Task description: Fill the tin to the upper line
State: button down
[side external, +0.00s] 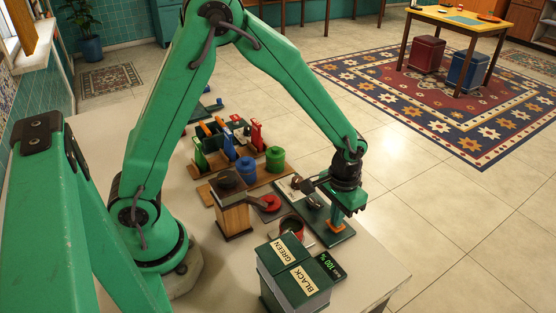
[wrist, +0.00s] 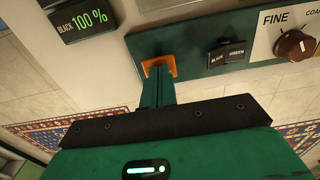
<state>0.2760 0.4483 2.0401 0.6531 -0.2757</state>
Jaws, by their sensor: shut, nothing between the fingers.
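The panel carries a BLACK/GREEN selector (wrist: 226,56) and a FINE/COARSE knob (wrist: 294,45). Dark dispenser boxes labelled GREEN (side external: 285,248) and BLACK (side external: 302,282) stand nearby. A small display (wrist: 85,20) reads BLACK 100%. A reddish round vessel (side external: 292,228), possibly the tin, is partly hidden; its level and lines are not visible.
A wooden box with a dark top (side external: 235,215) stands left of the panel. The table's right front corner (side external: 385,280) is bare.

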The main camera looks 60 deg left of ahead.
jog(key=shift+r, duration=2.5)
jog(key=shift+s+a+r, duration=0.1)
jog(key=shift+a+r, duration=0.15)
jog(key=shift+r, duration=0.25)
jog(key=s+a+r+t, duration=0.2)
jog(key=s+a+r, duration=0.3)
jog(key=s+r, duration=0.3)
jog(key=s+a+r+t, duration=0.3)
jog(key=s+a+r, duration=0.2)
jog(key=s+r, duration=0.3)
jog(key=shift+a+t, duration=0.25)
jog(key=shift+t, duration=0.05)
jog(key=shift+s, duration=0.1)
